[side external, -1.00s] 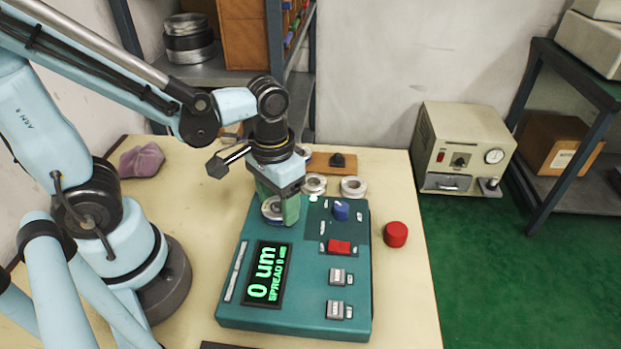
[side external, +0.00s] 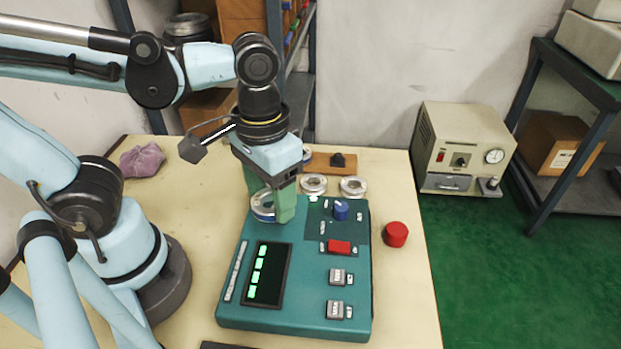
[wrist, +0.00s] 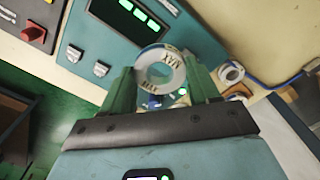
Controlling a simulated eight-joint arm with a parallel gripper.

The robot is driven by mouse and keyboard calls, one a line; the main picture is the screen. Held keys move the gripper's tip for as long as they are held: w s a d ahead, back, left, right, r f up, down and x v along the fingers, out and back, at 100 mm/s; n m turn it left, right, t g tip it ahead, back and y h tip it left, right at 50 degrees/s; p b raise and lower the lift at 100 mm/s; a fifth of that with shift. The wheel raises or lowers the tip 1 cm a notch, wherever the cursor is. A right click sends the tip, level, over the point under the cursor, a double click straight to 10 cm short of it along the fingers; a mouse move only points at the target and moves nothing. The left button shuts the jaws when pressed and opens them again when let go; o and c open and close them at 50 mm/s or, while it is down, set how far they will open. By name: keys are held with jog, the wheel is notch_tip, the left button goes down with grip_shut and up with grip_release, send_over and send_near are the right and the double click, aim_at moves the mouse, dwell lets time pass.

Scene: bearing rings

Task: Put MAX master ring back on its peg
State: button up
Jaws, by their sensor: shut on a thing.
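The MAX master ring (wrist: 140,72) is a pale metal ring with a blue edge, and MAX lettering shows on its face in the wrist view. My gripper (wrist: 162,78) is shut on it, with a green finger on each side. In the side view, the ring (side external: 262,207) hangs between my gripper's green fingers (side external: 270,203), tilted, just above the back left of the teal gauge box (side external: 300,318). The wooden peg board (side external: 322,163) lies behind the box, partly hidden by my gripper. I cannot make out the MAX ring's own peg.
Two silver rings (side external: 313,184) (side external: 353,187) lie between the box and the board. A blue-edged piece (side external: 306,155) shows partly behind my gripper. A red cap (side external: 396,234) stands right of the box, and a pink cloth (side external: 142,160) lies at the back left.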

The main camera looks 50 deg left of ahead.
jog(key=s+d+r, duration=0.3)
jog(key=s+d, duration=0.1)
jog(key=n, duration=0.6)
send_over(338, 154)
jog(key=f, duration=0.6)
jog(key=shift+s+d, duration=0.1)
jog(key=shift+d, duration=0.1)
jog(key=shift+a+f, duration=0.25)
jog(key=shift+f, duration=1.85)
jog(key=shift+f, duration=1.75)
